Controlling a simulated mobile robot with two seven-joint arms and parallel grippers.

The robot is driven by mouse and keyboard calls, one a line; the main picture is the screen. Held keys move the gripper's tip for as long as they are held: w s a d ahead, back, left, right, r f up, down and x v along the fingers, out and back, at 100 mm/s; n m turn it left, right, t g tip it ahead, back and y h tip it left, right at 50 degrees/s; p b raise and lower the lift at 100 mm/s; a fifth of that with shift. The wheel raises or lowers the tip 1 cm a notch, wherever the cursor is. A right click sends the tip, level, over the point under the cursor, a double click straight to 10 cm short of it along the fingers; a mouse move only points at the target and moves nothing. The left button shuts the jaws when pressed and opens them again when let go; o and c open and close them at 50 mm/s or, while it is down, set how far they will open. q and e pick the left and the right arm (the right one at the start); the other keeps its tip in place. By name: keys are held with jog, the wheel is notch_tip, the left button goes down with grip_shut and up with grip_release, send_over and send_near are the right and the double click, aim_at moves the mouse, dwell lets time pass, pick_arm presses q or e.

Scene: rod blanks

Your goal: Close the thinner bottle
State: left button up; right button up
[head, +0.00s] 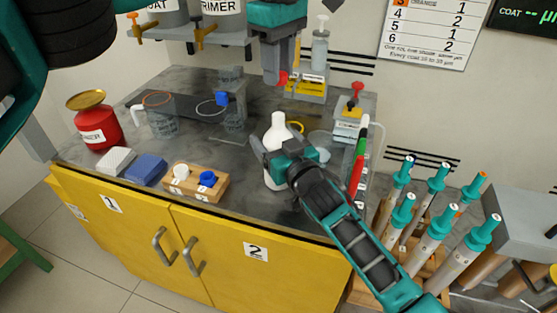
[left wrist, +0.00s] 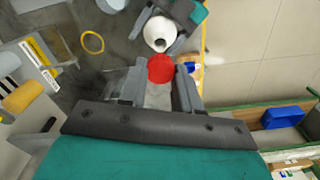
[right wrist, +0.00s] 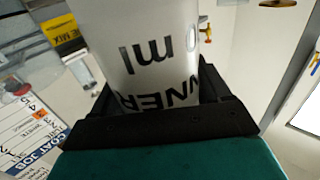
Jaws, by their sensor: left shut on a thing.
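The white thinner bottle (head: 278,133) stands upright on the grey bench, its neck bare. My right gripper (head: 284,152) has its fingers on both sides of the bottle body, close against it; the bottle's lettering (right wrist: 150,55) fills the right wrist view. My left gripper (head: 283,72) is above the bottle and shut on a red cap (left wrist: 161,69). The cap also shows in the head view (head: 282,79), above the bottle neck and apart from it. In the left wrist view, the bottle's top (left wrist: 159,32) lies beyond the cap.
A red canister (head: 95,125), a blue sponge (head: 146,169) and a wooden block with small caps (head: 195,183) stand on the bench at left. A yellow ring (left wrist: 93,42) lies near the bottle. Upright teal-topped rods (head: 425,215) stand at right.

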jog(key=c, duration=1.1)
pick_arm(q)
send_over(278, 115)
jog(key=shift+f, duration=2.45)
pick_arm(e)
jog(key=shift+o, duration=0.2)
pick_arm(q)
jog(key=shift+f, duration=0.9)
jog(key=shift+f, duration=0.6)
